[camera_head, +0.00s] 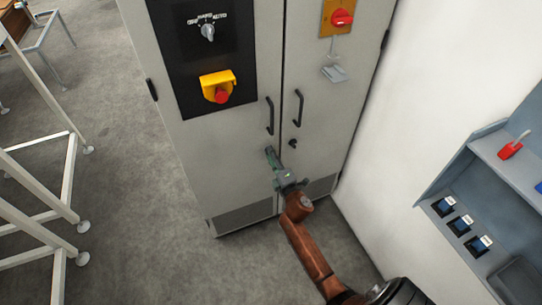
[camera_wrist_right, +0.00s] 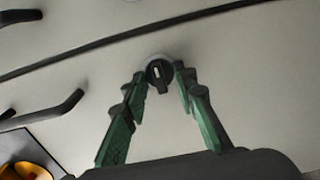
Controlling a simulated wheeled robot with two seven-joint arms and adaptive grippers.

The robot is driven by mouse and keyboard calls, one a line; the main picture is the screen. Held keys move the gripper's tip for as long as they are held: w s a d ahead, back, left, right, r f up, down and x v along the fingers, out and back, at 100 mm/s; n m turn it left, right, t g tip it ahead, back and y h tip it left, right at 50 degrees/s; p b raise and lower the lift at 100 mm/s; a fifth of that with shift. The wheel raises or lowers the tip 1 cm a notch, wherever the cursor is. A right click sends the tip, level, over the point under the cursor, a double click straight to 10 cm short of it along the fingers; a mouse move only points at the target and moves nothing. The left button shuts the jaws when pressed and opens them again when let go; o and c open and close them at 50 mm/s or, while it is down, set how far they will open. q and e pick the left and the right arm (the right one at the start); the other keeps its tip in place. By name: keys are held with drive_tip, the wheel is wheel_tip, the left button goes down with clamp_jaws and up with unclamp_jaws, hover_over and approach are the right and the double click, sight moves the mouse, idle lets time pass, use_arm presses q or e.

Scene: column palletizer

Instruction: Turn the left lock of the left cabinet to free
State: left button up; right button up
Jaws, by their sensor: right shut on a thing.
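The grey cabinet (camera_head: 235,140) stands ahead with two doors. My right gripper (camera_head: 270,152) reaches up to the left door, just below its black handle (camera_head: 269,116), and covers the left lock in the head view. In the right wrist view the left lock (camera_wrist_right: 159,74) is a round dark knob with a tab in a silver ring. The green fingers of my right gripper (camera_wrist_right: 162,82) close on the knob from both sides. The tab points toward the gripper base. The right lock (camera_head: 292,143) is on the other door. My left gripper is out of view.
A selector switch (camera_head: 208,32) and a yellow-housed red stop button (camera_head: 218,88) sit on the left door's black panel. A red switch (camera_head: 342,18) is on the right door. White frames (camera_head: 40,195) stand left; a blue-grey shelf (camera_head: 475,160) is at right.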

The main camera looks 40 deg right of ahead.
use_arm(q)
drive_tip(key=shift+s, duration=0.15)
use_arm(e)
drive_tip(key=o, duration=1.2)
drive_tip(key=shift+c, duration=0.2)
drive_tip(key=v, duration=1.2)
